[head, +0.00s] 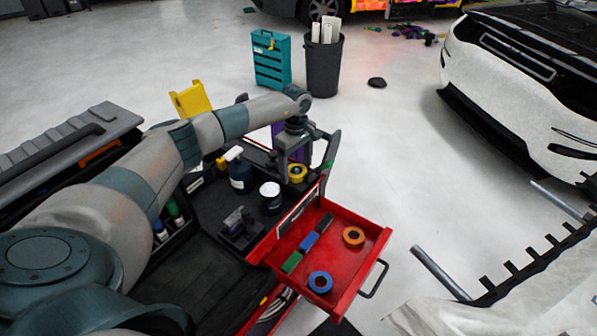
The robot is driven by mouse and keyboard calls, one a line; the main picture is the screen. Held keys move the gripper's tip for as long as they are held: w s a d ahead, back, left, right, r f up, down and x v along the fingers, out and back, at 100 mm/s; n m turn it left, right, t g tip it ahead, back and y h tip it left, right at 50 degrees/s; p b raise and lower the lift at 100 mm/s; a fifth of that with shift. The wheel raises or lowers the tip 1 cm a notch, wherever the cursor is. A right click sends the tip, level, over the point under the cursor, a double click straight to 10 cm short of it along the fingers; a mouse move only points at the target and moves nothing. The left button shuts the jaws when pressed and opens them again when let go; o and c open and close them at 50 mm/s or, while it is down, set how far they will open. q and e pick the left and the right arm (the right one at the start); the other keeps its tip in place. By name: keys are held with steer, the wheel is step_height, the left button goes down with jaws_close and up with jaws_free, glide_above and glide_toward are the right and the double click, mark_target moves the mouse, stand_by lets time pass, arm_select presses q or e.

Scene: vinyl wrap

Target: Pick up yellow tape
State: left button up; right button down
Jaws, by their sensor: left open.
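The yellow tape (297,172) is a small roll at the far right corner of the black cart top, close to the open red drawer. My left gripper (297,156) points down just above the yellow tape, with its arm reaching in from the left. It is open, and the tape is not visibly held. Whether the fingers touch the tape is hard to tell at this size. My right gripper is not in view.
The open red drawer (336,238) holds an orange tape roll (353,236), a blue tape roll (320,282) and small coloured blocks. A spray bottle (239,172) and a white-lidded jar (270,198) stand left of the yellow tape. A white car (500,105) stands at right.

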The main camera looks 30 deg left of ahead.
arm_select(q)
steer(key=c, duration=1.2)
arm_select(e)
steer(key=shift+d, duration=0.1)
arm_select(q)
steer(key=shift+o, duration=0.2)
steer(key=shift+r, duration=0.1)
